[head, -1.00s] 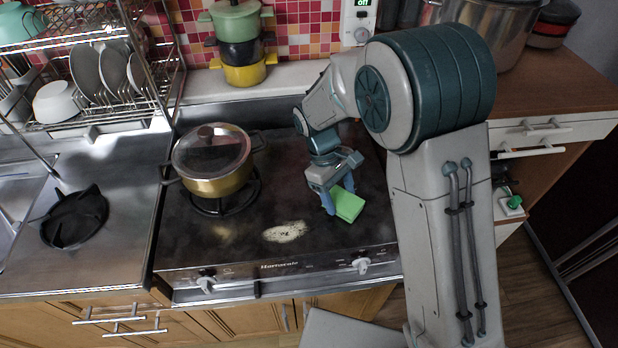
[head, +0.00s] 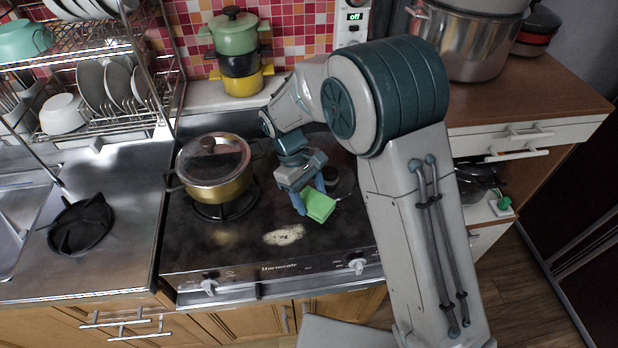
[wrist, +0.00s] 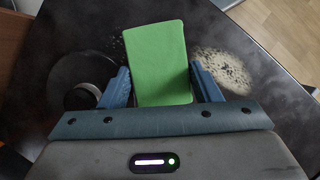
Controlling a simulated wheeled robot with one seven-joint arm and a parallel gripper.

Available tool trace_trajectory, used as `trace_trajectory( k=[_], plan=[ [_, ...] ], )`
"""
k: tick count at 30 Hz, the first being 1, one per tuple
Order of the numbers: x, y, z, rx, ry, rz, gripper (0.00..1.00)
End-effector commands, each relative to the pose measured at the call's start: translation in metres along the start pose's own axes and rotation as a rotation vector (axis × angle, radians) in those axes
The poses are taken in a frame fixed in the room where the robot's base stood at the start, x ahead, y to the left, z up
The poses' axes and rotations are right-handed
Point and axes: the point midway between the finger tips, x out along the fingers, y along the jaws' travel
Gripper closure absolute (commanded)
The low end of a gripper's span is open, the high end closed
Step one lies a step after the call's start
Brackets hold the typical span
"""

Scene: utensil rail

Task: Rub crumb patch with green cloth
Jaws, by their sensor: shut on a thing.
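The green cloth (head: 319,205) is a flat, block-like piece held between the fingers of my gripper (head: 309,196), over the dark stove top. In the wrist view the cloth (wrist: 157,62) stands out beyond the two blue fingers of my gripper (wrist: 160,88). The crumb patch (head: 284,235) is a pale speckled oval on the front middle of the stove top, just left of and nearer the front than the cloth. In the wrist view the crumb patch (wrist: 222,70) lies right of the cloth. I cannot tell whether the cloth touches the stove.
A gold pot with a lid (head: 214,170) stands on the left burner. A burner (wrist: 82,82) lies beside my gripper. Stacked pots (head: 238,50) stand at the back by the tiles. A dish rack (head: 110,90) is at the left.

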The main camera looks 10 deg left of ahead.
Motion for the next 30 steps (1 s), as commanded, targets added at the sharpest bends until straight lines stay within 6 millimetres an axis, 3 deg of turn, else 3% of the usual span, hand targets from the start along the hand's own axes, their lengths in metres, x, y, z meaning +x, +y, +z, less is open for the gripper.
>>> trace_trajectory(
  k=[13,30],
  plan=[
    [-0.038,0.004,0.019,0.009,0.001,-0.004,0.76],
    [-0.04,0.005,0.02,0.011,0.0,-0.004,0.76]
  ],
)
